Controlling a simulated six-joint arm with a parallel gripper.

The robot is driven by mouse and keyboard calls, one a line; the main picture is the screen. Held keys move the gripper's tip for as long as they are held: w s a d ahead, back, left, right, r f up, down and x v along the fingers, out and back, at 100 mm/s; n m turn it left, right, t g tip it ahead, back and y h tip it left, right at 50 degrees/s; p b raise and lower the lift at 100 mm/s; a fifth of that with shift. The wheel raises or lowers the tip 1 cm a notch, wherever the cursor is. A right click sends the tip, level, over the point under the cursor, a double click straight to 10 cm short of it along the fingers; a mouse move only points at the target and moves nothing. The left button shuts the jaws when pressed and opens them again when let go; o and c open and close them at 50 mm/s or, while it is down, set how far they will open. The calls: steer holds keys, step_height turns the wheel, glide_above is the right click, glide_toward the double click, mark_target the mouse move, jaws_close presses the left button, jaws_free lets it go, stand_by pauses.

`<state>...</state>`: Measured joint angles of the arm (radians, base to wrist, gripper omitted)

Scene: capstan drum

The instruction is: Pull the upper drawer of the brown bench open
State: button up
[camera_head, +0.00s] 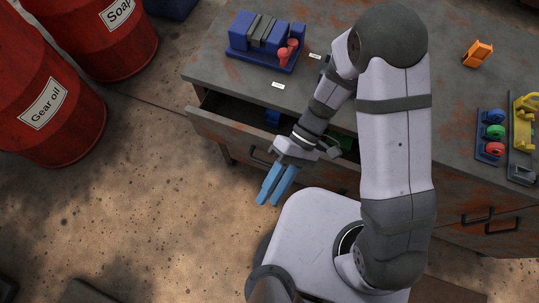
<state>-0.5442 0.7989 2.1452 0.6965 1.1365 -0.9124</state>
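The brown bench (370,95) has a grey, rust-stained top and brown fronts. Its upper drawer (222,126) on the left stands pulled out, with its dark inside showing. A blue thing (272,117) and a green thing (342,143) lie inside, partly hidden by my arm. My gripper (273,190) has blue fingers and is in front of the drawer, pointing down and left. A narrow gap shows between the fingers, and nothing is seen in them. My wrist covers part of the drawer front, and I cannot make out the upper drawer's handle.
A blue vise-like block (262,42) with red knobs stands on the bench. An orange piece (477,53) and a rack with coloured knobs (491,135) are at the right. Red drums (45,100) stand at the left. The floor (140,215) left of my base is mostly clear.

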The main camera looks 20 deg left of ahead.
steer(key=f+n+t+h+b, duration=0.1)
steer(key=n+h+b, duration=0.1)
steer(key=n+h, duration=0.15)
steer(key=n+t+h+b, duration=0.45)
steer(key=t+b, duration=0.45)
steer(key=t, duration=0.3)
glide_toward(269, 164)
steer(key=d, duration=0.2)
steer(key=shift+y, duration=0.4)
steer(key=shift+x, duration=3.6)
steer(key=shift+s+d, duration=0.1)
steer(key=shift+s, duration=0.05)
steer(key=shift+c, duration=0.2)
steer(key=shift+s, duration=0.1)
jaws_close()
